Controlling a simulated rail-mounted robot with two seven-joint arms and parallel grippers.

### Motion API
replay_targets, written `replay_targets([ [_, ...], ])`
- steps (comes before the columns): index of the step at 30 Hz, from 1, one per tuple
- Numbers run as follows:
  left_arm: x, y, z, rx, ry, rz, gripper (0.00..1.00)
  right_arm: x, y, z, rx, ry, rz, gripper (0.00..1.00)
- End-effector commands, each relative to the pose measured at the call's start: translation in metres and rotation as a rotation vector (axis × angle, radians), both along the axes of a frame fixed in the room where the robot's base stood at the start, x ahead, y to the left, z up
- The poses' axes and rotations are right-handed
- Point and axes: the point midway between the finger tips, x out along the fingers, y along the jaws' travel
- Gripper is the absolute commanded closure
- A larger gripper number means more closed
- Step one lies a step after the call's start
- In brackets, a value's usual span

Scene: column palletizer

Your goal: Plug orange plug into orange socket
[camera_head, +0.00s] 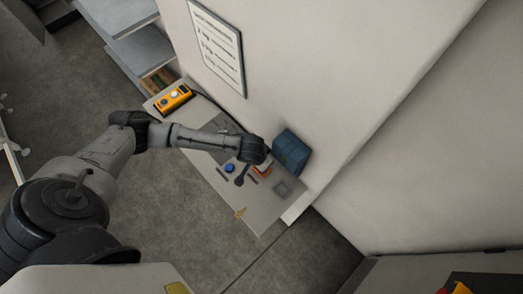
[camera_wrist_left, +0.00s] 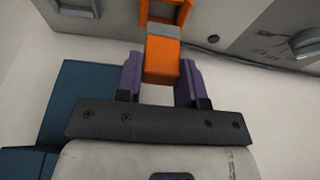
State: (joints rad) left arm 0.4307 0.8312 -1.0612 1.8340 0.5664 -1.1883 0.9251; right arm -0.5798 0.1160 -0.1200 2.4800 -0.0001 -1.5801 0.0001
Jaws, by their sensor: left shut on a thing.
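In the left wrist view my left gripper (camera_wrist_left: 160,88) has its two purple fingers shut on the orange plug (camera_wrist_left: 162,60). Just past the plug is an orange frame (camera_wrist_left: 144,12), which looks like the orange socket, on a grey panel. The plug's far end meets or overlaps the near edge of this frame in the picture; I cannot tell whether it is inside. In the head view my left gripper (camera_head: 261,166) is low over the bench beside the wall, with a bit of orange below it. My right gripper is not in view.
A dark blue box (camera_head: 291,152) stands by the wall right of the gripper. On the bench (camera_head: 257,217) are a round blue item (camera_head: 230,168), small dark parts and a yellow-orange meter (camera_head: 175,98). The grey panel (camera_wrist_left: 250,20) carries a knob (camera_wrist_left: 307,42). The bench's near end is mostly clear.

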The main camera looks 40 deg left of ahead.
Motion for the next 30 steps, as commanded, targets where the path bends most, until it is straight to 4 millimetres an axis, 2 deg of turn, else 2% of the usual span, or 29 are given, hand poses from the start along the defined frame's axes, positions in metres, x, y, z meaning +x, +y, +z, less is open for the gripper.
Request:
replay_targets([
  [10, 0.000, 0.000, -0.016, 0.000, -0.001, -0.001, 0.89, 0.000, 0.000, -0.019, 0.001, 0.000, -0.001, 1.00],
  [30, 0.001, 0.000, -0.039, 0.000, 0.000, 0.001, 0.89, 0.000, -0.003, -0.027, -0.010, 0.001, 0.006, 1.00],
])
